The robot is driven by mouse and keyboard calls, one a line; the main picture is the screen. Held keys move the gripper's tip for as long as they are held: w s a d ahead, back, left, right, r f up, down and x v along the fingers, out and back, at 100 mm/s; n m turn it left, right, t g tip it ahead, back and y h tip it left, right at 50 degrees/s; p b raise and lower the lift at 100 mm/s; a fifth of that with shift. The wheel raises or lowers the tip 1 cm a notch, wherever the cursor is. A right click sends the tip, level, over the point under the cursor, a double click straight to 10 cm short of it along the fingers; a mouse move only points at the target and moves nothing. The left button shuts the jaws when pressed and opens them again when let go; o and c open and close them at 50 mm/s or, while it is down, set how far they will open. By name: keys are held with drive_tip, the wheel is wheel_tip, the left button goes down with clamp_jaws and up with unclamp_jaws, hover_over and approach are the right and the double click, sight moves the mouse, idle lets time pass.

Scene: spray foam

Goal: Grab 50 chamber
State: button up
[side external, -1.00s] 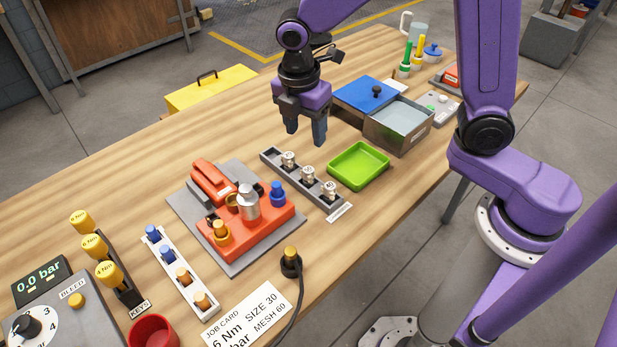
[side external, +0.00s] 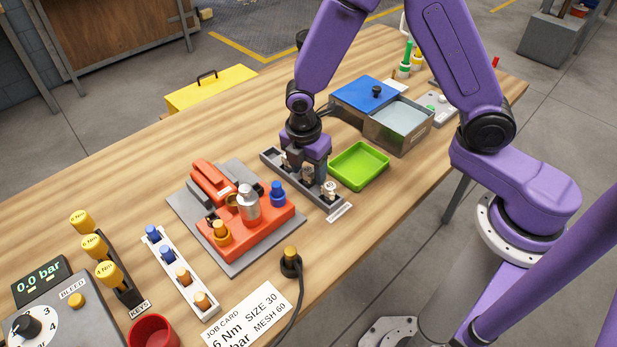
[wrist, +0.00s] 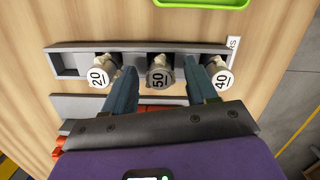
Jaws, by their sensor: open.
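The 50 chamber (wrist: 160,78), a pale metal piece with a round numbered end, stands in the middle of a dark grey rack (wrist: 212,49). The rack also shows in the side view (side external: 270,155). My gripper (wrist: 166,72) is open, with one finger on each side of the 50 chamber. Visible gaps separate the fingers from it in the wrist view. In the side view my gripper (side external: 303,172) is down at the rack and partly hides the middle chamber. The 20 chamber (wrist: 98,76) is left of it, the 40 chamber (wrist: 222,79) right, close to the fingers.
A green tray (side external: 359,165) lies right of the rack. A red fixture (side external: 262,228) on a grey plate stands to the left. A metal box (side external: 398,125) with a blue lid (side external: 366,93) is behind.

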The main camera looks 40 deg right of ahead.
drive_tip(key=shift+f, duration=0.4)
clamp_jaws()
drive_tip(key=shift+r, duration=0.15)
